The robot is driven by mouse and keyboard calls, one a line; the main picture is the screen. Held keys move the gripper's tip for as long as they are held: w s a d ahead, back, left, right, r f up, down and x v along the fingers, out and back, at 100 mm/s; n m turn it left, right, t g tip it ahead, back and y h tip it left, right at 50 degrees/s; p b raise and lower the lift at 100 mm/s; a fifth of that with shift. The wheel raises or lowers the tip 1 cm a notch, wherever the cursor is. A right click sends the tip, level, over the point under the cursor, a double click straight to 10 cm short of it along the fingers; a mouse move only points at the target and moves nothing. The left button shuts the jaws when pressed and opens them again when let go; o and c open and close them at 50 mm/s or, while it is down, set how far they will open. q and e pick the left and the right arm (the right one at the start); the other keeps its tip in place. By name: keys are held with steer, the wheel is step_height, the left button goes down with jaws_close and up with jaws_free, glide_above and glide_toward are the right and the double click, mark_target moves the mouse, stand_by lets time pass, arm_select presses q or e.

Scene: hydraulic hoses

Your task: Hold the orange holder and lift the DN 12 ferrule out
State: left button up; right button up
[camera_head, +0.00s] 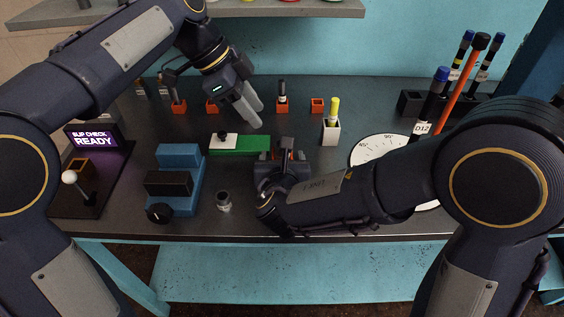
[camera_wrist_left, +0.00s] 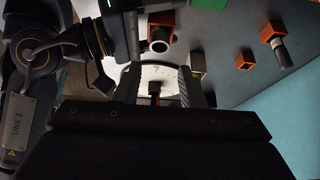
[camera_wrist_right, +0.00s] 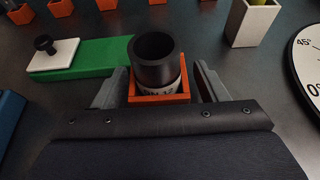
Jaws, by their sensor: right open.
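The orange holder (camera_wrist_right: 160,95) stands on the bench with the dark DN 12 ferrule (camera_wrist_right: 156,62) upright inside it. The ferrule's pale lettered band shows just above the holder's rim. My right gripper (camera_wrist_right: 160,90) is open, with one finger on each side of the holder; a small gap shows at the right finger. In the head view the right gripper (camera_head: 282,158) hides most of this holder. My left gripper (camera_head: 249,108) is open and empty, in the air behind and left of the holder. The holder and ferrule (camera_wrist_left: 160,38) also show in the left wrist view.
A green board (camera_head: 250,144) with a white block lies just left of the right gripper. A white block with a yellow pin (camera_head: 331,130) and a white dial (camera_head: 378,150) stand to the right. Several orange holders line the back. A blue fixture (camera_head: 180,160) stands at left.

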steer(key=c, duration=1)
arm_select(q)
steer(key=shift+d, duration=0.15)
steer(key=c, duration=0.3)
arm_select(e)
steer(key=shift+c, duration=0.2)
arm_select(q)
steer(key=d+r+m+y, duration=0.1)
steer(key=w+d+r+m+y, duration=0.1)
steer(key=d+y, duration=0.1)
steer(key=d+r+m+y, duration=0.1)
steer(key=d+m, duration=0.1)
steer(key=shift+w+d+y, duration=0.1)
steer(key=shift+w+y, duration=0.15)
steer(key=shift+y, duration=0.15)
steer(key=shift+c, duration=0.7)
steer(key=shift+y, duration=0.5)
steer(key=f, duration=1.1)
steer(key=shift+s+d, duration=0.2)
steer(key=shift+d, duration=0.2)
